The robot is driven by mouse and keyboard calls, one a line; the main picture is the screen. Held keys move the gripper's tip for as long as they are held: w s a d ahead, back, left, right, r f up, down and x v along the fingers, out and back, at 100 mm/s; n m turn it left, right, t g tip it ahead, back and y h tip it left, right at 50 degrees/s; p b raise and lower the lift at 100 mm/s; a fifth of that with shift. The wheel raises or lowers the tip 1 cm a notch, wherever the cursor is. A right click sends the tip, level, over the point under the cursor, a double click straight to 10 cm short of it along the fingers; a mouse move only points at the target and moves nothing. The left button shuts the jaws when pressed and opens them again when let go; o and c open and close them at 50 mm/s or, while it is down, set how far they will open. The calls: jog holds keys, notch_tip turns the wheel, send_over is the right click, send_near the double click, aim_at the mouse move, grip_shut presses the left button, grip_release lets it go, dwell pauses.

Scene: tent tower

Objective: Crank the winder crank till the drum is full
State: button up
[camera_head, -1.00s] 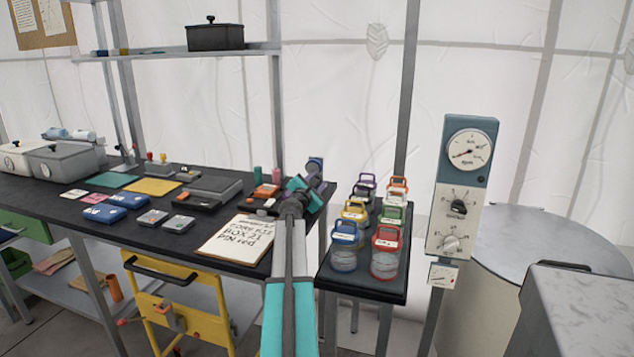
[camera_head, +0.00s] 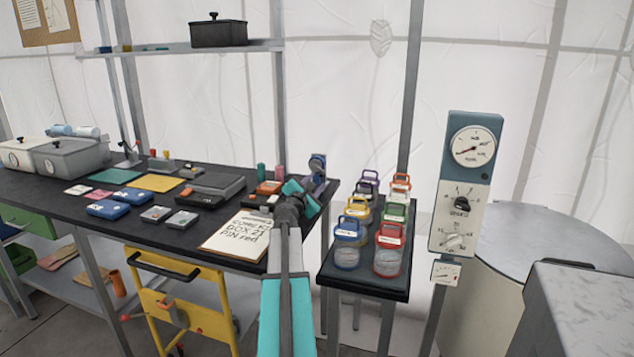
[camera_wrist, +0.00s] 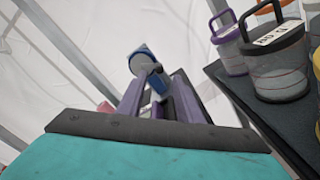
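A small blue-and-white round device, seemingly the winder (camera_head: 317,163), stands at the right end of the black workbench. It also shows in the wrist view (camera_wrist: 141,62), with a small dark blue part, perhaps its crank (camera_wrist: 157,84), in front of it. My gripper (camera_head: 314,184) is at the bench's right end, close to the winder. In the wrist view its two purple fingers (camera_wrist: 160,82) stand apart, with the blue part seen between them; I see no clear grip on it. How full the drum is cannot be made out.
A small black table (camera_head: 367,284) with several colored-lid jars stands right of the bench. A gauge panel (camera_head: 467,185) and a large drum-shaped tank (camera_head: 520,270) are farther right. A clipboard (camera_head: 237,238) lies on the bench left of my arm; a pink cylinder (camera_head: 278,173) stands behind.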

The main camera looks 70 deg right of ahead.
jog(key=shift+s+a, duration=0.2)
jog(key=shift+a, duration=3.75)
jog(key=shift+r, duration=0.1)
